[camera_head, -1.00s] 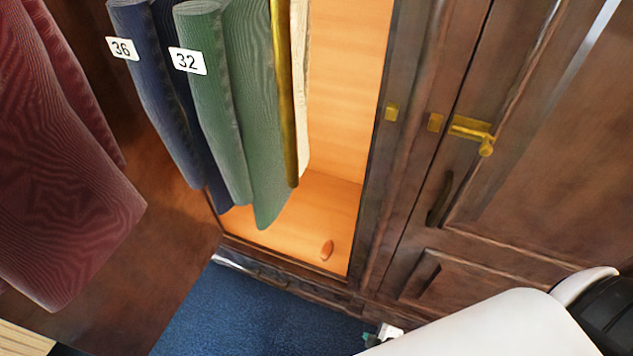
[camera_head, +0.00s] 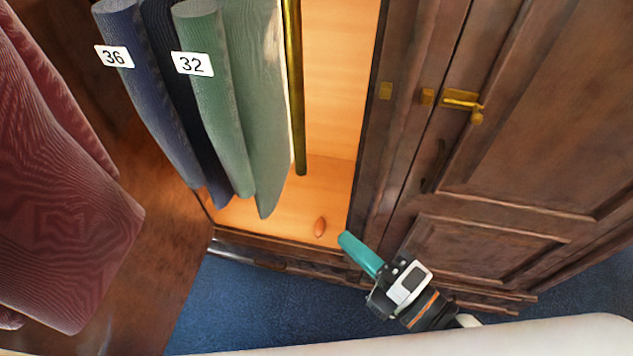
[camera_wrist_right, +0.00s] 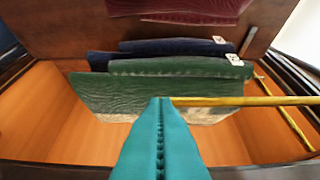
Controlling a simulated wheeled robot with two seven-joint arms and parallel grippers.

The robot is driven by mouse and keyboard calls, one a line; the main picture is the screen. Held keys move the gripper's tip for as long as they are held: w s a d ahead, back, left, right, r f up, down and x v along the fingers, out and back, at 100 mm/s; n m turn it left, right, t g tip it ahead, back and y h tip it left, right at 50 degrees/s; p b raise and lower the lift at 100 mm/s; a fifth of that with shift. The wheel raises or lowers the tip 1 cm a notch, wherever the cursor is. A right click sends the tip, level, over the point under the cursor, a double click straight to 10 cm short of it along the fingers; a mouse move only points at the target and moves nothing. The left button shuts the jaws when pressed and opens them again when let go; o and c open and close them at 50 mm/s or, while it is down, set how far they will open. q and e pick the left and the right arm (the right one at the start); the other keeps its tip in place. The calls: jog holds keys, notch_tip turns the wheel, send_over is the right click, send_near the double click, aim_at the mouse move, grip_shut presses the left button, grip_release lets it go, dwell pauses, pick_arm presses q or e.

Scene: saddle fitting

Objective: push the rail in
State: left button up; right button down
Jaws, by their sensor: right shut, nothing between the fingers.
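The brass rail (camera_head: 295,90) shows as a gold bar beside the green cloth at the wardrobe opening. In the right wrist view a brass bar (camera_wrist_right: 240,101) runs across from the right toward my fingertips, and I cannot tell whether they touch. My right gripper (camera_head: 346,239) has teal fingers, shut and empty, at the lower front edge of the opening. In the head view its tips are apart from the rail's lower end. The fingers also fill the lower middle of the wrist view (camera_wrist_right: 160,102). My left gripper is not in view.
Blue cloth (camera_head: 150,100) tagged 36 and green cloth (camera_head: 215,100) tagged 32 hang left of the rail. Red cloth (camera_head: 70,220) hangs at far left. A small orange-brown object (camera_head: 320,227) lies on the lit wardrobe floor. A dark closed door (camera_head: 540,130) with a brass latch (camera_head: 462,99) stands right.

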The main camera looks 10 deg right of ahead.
jog(key=w+d+b+x, duration=0.1)
jog(key=d+x, duration=0.1)
jog(key=x, duration=1)
jog(key=shift+w+b, duration=0.3)
jog(key=shift+w, duration=0.2)
jog(key=shift+w, duration=0.1)
